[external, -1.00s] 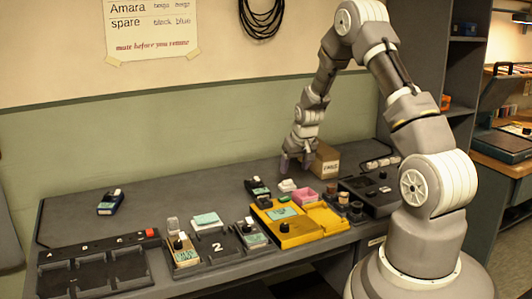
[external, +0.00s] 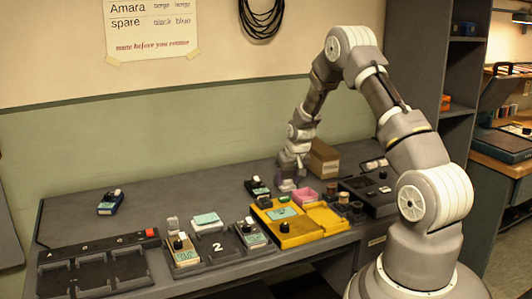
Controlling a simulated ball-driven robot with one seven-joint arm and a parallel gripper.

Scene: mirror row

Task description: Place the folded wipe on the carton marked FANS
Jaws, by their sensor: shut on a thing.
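My gripper (external: 288,184) points down at the bench behind the yellow unit, left of the carton. It is shut on the folded wipe, a small whitish thing mostly hidden by the fingers. Whether the wipe still touches the bench I cannot tell. The brown cardboard carton (external: 324,159) stands at the back of the bench, just right of my gripper and partly behind my wrist. Its printed marking is too small to read here.
A pink open box (external: 306,197) sits close to the right of my gripper, and a dark device (external: 257,188) close to its left. The yellow unit (external: 288,228) lies in front. Small dark jars (external: 343,202) stand to the right. The back left of the bench is mostly free.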

